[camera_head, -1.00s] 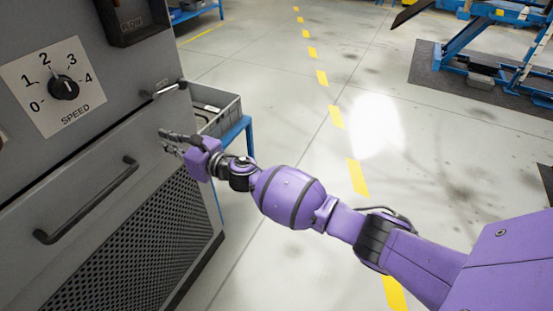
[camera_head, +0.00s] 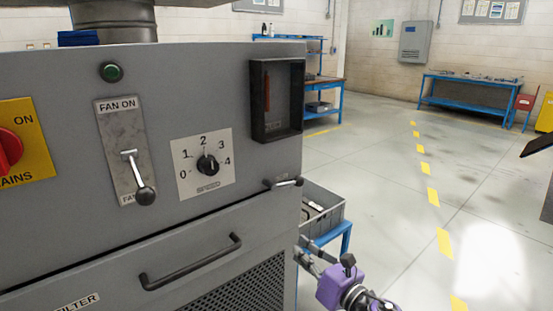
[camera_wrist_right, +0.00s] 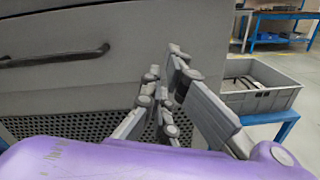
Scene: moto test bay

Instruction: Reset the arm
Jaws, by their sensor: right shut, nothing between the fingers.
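My right gripper (camera_head: 305,252) is at the bottom of the head view, beside the right edge of the grey machine (camera_head: 50,230). Its purple wrist is at the lower edge of the picture. In the right wrist view my right gripper (camera_wrist_right: 163,72) has its grey fingers together with nothing between them. They are in front of the machine's lower panel (camera_wrist_right: 80,85); whether they touch it cannot be told. My left gripper is not in view.
The machine has a fan lever (camera_head: 145,195) with its knob down, a speed dial (camera_head: 207,165), a red mains switch (camera_head: 8,150) and a drawer handle (camera_head: 192,264). A grey crate (camera_head: 330,222) stands on a blue stand behind my gripper. Open floor lies to the right.

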